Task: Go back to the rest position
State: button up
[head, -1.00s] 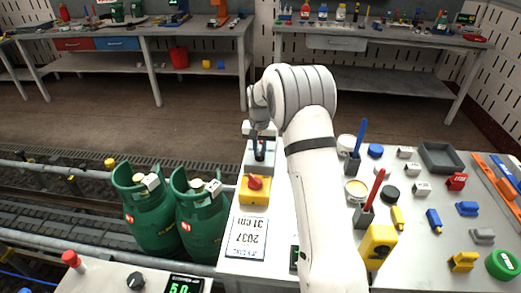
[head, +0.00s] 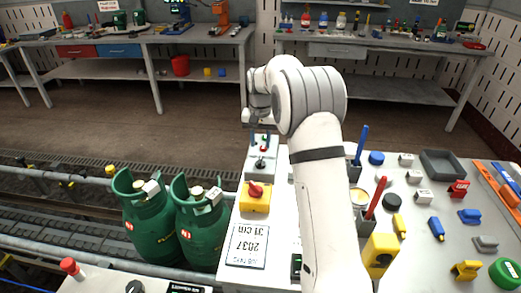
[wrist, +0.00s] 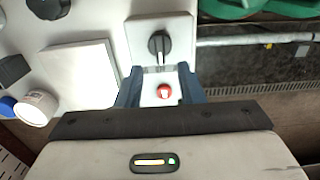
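My gripper (head: 259,130) hangs over the back of the white workbench, above a small control box. In the wrist view my gripper (wrist: 160,85) shows two blue-grey fingers spread apart with nothing held between them. The box's red button (wrist: 164,91) shows in the gap between the fingers, below them. A black lever or knob (wrist: 159,45) on the box lies just beyond the fingertips; it also shows in the head view (head: 261,163). My arm hides part of the bench behind it.
Two green gas cylinders (head: 150,220) (head: 199,225) stand left of the bench by the conveyor. Small coloured items and a grey tray (head: 442,163) crowd the right side.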

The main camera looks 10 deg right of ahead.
jog(key=shift+r, duration=0.3)
jog(key=shift+s+r, duration=0.3)
jog(key=shift+r, duration=0.05)
jog(key=s+r+n+t, duration=0.1)
jog(key=s+r, duration=0.3)
jog(key=s, duration=1)
jog(key=s+r+n+t, duration=0.15)
jog(key=s+r, duration=0.35)
jog(key=s, duration=0.9)
jog(key=s+f+n, duration=0.1)
jog(key=s+f, duration=0.2)
jog(key=s, duration=0.6)
jog(key=shift+s+d+f, duration=0.15)
jog(key=shift+s, duration=0.1)
jog(key=shift+w, duration=0.1)
